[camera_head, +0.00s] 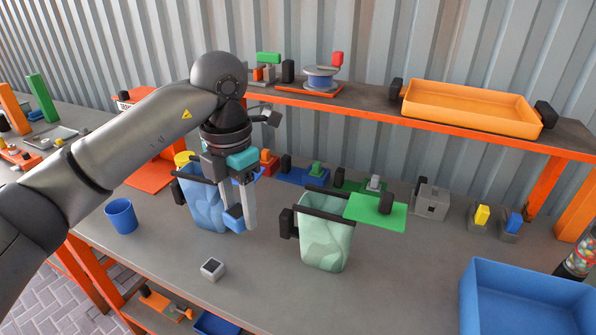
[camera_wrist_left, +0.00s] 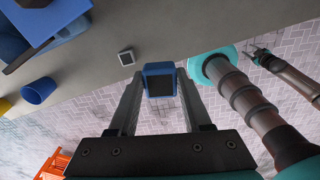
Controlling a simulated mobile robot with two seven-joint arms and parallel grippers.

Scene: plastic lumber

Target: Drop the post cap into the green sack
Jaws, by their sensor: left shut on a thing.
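My left gripper (camera_head: 240,219) is shut on a blue post cap (camera_head: 233,217) with a dark square face. In the left wrist view the post cap (camera_wrist_left: 159,76) sits between the two fingertips. In the head view it is held in front of the blue sack (camera_head: 197,200), left of the green sack (camera_head: 325,243). The pale green sack stands upright with its top open and dark bars at its rim. A green panel (camera_head: 366,211) with a black knob extends right from its rim. In the left wrist view, what looks like my right gripper (camera_wrist_left: 260,56) is small; its jaw state is unclear.
A small pale block with a dark top (camera_head: 212,268) lies on the grey table (camera_head: 270,285). A blue cup (camera_head: 121,216) stands left and a blue bin (camera_head: 525,300) right. An orange tray (camera_head: 470,110) sits on the back shelf. The front middle is mostly free.

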